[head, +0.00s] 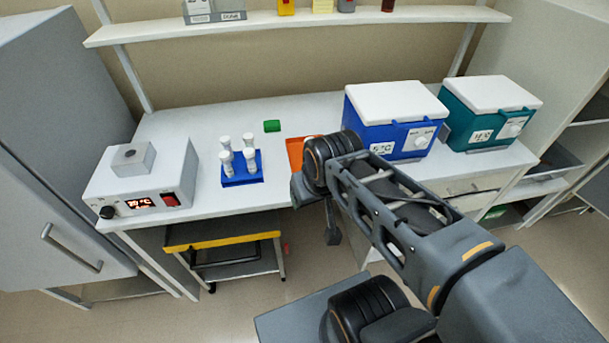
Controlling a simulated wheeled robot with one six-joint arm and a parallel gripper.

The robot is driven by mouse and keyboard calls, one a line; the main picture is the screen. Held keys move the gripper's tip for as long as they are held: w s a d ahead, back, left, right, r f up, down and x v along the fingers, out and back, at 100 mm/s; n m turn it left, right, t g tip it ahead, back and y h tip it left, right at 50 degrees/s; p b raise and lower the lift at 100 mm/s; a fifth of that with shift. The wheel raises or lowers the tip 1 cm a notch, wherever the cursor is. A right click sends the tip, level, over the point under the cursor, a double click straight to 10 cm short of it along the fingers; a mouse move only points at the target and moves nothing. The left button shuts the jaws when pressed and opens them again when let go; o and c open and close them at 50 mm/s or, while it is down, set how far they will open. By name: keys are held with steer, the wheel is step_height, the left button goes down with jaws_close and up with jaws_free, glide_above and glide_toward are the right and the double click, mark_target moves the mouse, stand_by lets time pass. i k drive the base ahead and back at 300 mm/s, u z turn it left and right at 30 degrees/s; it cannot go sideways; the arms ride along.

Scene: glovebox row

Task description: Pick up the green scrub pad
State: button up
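The green scrub pad (272,126) is a small green block lying flat on the white bench top, toward the back and a little left of the middle. Nothing touches it. My arm reaches in from the lower right and bends down at the bench's front edge. My gripper (333,236) hangs below the bench-top level in front of the bench, well apart from the pad. It is small and partly hidden by my arm, so its finger opening does not show.
A blue rack (242,180) with several white-capped tubes stands left of the pad. An orange tray (295,152) is partly hidden behind my arm. A heater box (150,180) is left; blue (367,132) and teal (468,128) coolers are right. A shelf (290,22) hangs above.

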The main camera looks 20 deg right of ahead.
mark_target(272, 126)
steer(key=z, duration=0.1)
steer(key=k, duration=0.5)
steer(key=z, duration=0.35)
steer(key=i, duration=0.85)
steer(key=u, duration=0.15)
